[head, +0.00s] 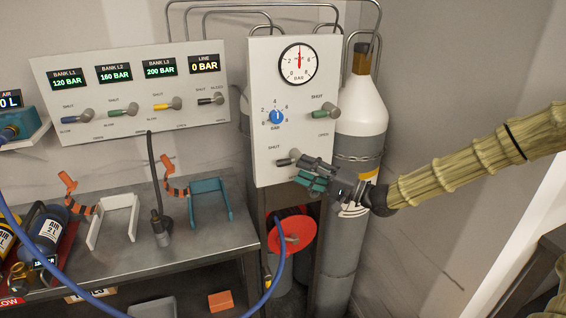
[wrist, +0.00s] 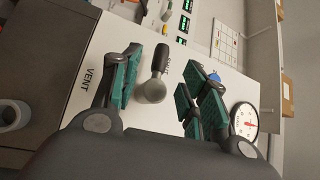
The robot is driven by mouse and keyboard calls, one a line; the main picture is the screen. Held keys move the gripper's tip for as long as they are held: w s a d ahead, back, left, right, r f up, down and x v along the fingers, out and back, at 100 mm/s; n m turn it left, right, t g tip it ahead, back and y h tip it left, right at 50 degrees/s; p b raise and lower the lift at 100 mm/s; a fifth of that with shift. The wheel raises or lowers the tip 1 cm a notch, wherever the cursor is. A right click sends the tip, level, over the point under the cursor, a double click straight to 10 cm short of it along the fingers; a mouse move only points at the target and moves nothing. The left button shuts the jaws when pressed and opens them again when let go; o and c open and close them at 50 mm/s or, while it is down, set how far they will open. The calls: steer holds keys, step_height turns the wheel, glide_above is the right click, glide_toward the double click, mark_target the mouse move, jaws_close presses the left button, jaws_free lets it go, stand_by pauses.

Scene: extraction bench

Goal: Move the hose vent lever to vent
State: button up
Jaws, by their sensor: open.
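The hose vent lever (head: 285,161) is low on the white panel (head: 265,95), with a dark handle and a grey hub. Its handle points left, close to the SHUT label. In the wrist view the lever (wrist: 158,62) lies between my fingers, its black handle pointing up toward a partly hidden SHUT label. The VENT label (wrist: 91,79) is readable there, left of the fingers. My gripper (head: 308,170) is open at the panel's lower right, also seen in the wrist view (wrist: 162,82). Its green pads are either side of the lever; contact is not clear.
A cylinder (head: 362,110) stands right of the panel. A red hose reel (head: 288,238) is below. The bench (head: 195,245) is at left.

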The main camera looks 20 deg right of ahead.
mark_target(289, 165)
steer(key=shift+p+x, duration=0.6)
steer(key=shift+x, duration=3.1)
jaws_close()
